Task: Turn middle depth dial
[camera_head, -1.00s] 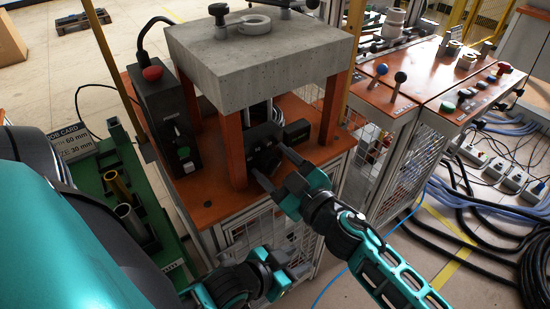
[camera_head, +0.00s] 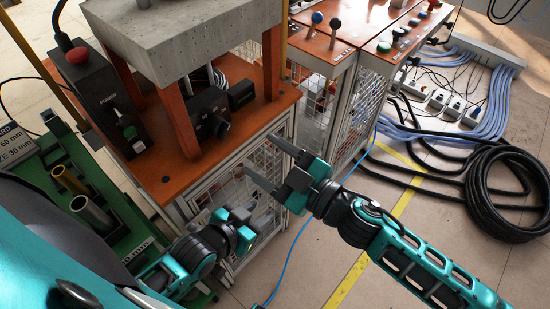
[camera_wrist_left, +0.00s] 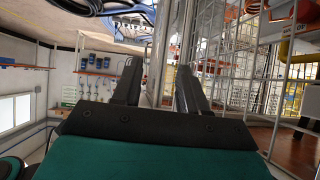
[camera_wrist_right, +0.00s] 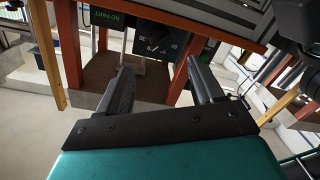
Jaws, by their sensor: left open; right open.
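A black control box (camera_head: 208,107) sits on the orange bench under the concrete block. A round dark dial (camera_head: 222,127) is on its front. The right wrist view shows a dial with a pale scale (camera_wrist_right: 155,45) on a dark panel, ahead of and between the fingers; its exact setting is too small to read. My right gripper (camera_head: 268,160) is open and empty, in front of the bench edge, to the right of and below the box, apart from the dial. My left gripper (camera_head: 260,217) is open and empty, lower, by the mesh cabinet front.
Orange legs (camera_head: 180,127) flank the control box beneath the concrete block (camera_head: 180,30). A black box with a red button (camera_head: 78,55) stands at left. A green tray (camera_head: 105,215) holds metal tubes. A second orange bench with levers (camera_head: 335,28) is at right; cables cover the floor beyond.

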